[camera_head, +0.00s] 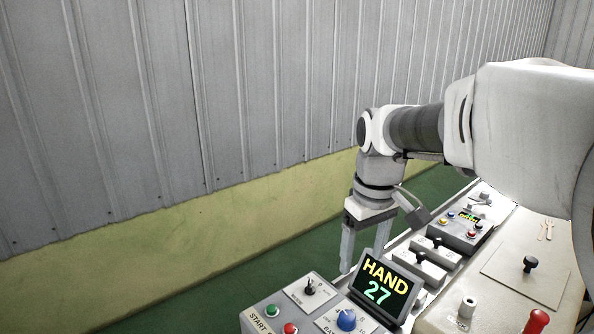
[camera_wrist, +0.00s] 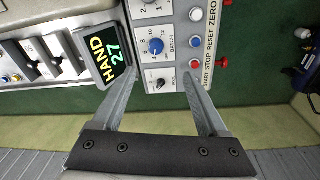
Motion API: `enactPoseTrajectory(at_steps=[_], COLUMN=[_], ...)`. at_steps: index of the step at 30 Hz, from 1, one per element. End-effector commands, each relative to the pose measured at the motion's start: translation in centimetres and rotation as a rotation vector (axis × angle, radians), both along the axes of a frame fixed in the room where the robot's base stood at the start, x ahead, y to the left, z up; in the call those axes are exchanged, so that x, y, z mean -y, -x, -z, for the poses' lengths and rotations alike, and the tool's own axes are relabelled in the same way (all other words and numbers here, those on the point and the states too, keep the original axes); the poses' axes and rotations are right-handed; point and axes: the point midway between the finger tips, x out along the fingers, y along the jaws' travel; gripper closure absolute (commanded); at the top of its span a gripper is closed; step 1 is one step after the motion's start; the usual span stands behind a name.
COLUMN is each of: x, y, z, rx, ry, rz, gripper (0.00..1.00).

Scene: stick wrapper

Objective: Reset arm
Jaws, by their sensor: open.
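My gripper (camera_head: 362,250) hangs from my arm in the head view, pointing down behind and left of a tilted display (camera_head: 384,284) that reads "HAND 27". Its fingers are spread apart with nothing between them. In the wrist view my gripper (camera_wrist: 158,82) is open above the edge of a control panel (camera_wrist: 170,60), and the display (camera_wrist: 106,57) is left of the left finger. Between the fingers in that view are a blue knob (camera_wrist: 156,46) marked BATCH and a black selector (camera_wrist: 160,84). Whether the fingertips touch the panel cannot be told.
The near panel has a green button (camera_head: 271,310) and a red button (camera_head: 290,328). A row of lever boxes (camera_head: 416,268) and another button box (camera_head: 460,228) stand farther back. A beige plate with a black knob (camera_head: 530,264) is at right. Green floor (camera_head: 205,290) and a corrugated wall lie left.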

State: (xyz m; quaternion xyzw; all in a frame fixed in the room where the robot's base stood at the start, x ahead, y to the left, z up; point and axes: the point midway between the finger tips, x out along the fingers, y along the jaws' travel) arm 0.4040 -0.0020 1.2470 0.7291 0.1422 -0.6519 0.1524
Motion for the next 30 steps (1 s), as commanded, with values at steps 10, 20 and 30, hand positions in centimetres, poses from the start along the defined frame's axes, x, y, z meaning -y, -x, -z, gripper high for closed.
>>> enactPoseTrajectory(at_steps=[10,20,30], x=[-0.1,-0.2,-0.2], y=[9.1,14.9,15.8], z=[-1.9,-0.4,0.2], rx=[0.203,0.350,0.375], ry=[-0.050,-0.104,-0.117], rz=[0.218,0.377,0.408], gripper=[0.24,0.24,0.24])
